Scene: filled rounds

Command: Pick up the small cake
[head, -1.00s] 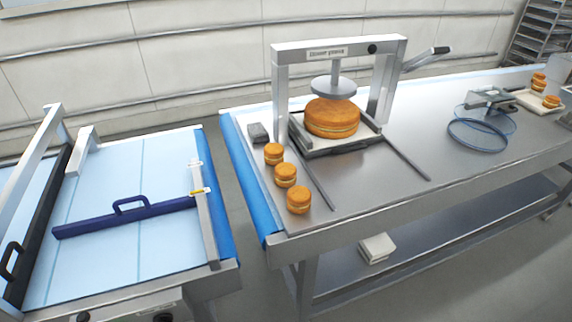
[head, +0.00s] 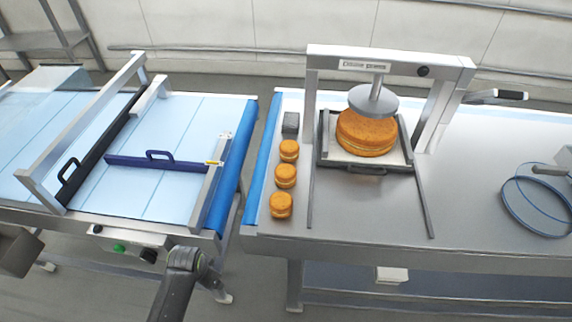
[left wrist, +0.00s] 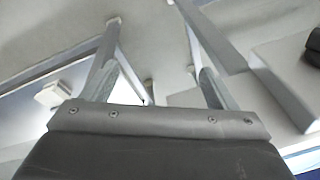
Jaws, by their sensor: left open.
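Three small round cakes stand in a row near the left end of the steel table: a far one (head: 289,150), a middle one (head: 286,176) and a near one (head: 281,205). Each is golden with a pale band around its middle. A much larger cake (head: 362,135) sits on a tray under the press plate. My left gripper (left wrist: 158,74) is open and empty in the left wrist view, with floor and table legs beyond it. No small cake shows there. In the head view I cannot make out either gripper; only a dark arm link shows at the bottom.
The press frame (head: 313,120) stands over the big cake, with two rails running forward. A small grey block (head: 291,124) lies behind the small cakes. A blue-edged conveyor (head: 170,185) is to the left, across a narrow gap.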

